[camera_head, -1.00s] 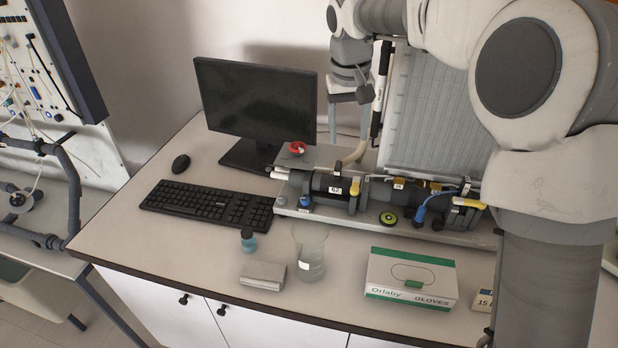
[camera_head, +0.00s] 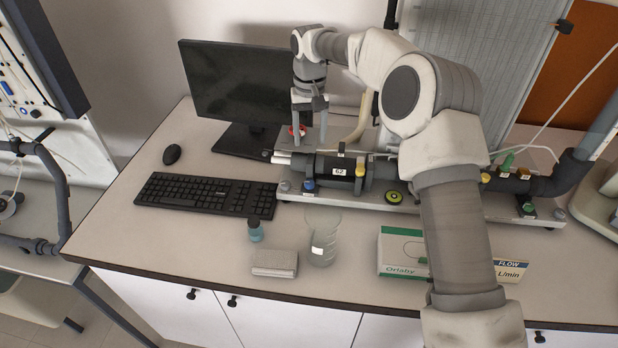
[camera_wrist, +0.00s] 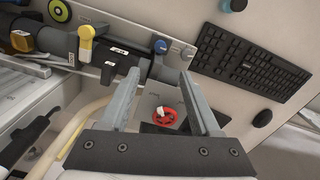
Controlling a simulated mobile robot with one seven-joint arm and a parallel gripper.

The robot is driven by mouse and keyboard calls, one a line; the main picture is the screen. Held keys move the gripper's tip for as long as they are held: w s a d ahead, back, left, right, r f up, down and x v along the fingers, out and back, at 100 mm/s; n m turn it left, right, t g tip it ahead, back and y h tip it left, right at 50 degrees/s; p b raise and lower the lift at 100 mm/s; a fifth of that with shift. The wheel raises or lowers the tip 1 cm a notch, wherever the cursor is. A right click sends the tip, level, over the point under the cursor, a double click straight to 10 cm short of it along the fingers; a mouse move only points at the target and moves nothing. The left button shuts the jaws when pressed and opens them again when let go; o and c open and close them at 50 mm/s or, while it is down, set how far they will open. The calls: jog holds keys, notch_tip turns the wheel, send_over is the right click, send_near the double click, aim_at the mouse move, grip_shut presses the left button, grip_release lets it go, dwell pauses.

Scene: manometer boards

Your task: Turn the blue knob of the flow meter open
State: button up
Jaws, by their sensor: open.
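A small blue knob (camera_head: 309,185) sits at the left front of the bench rig, beside a dark pipe (camera_head: 327,167) labelled 62. In the wrist view a small blue knob (camera_wrist: 189,51) shows beyond the fingertips, at the plate's edge. I cannot tell which part is the flow meter. My gripper (camera_head: 310,132) is open, pointing down above the rig's left rear. Its fingers (camera_wrist: 182,90) are apart in the wrist view. A red handwheel (camera_head: 297,131) lies near the fingertips; in the wrist view it (camera_wrist: 165,120) shows between the fingers, with nothing gripped.
A monitor (camera_head: 228,85) stands left of my gripper and a keyboard (camera_head: 205,195) lies in front of it. A bottle (camera_head: 255,231), a glass beaker (camera_head: 322,240) and a glove box (camera_head: 400,252) stand at the front. A yellow handle (camera_wrist: 86,40) is on the rig.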

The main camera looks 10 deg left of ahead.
aim_at(310, 182)
notch_tip(310, 182, down, 15)
jog(key=shift+f+p, duration=0.1)
jog(key=shift+p, duration=0.85)
jog(key=shift+c, duration=0.3)
grip_shut()
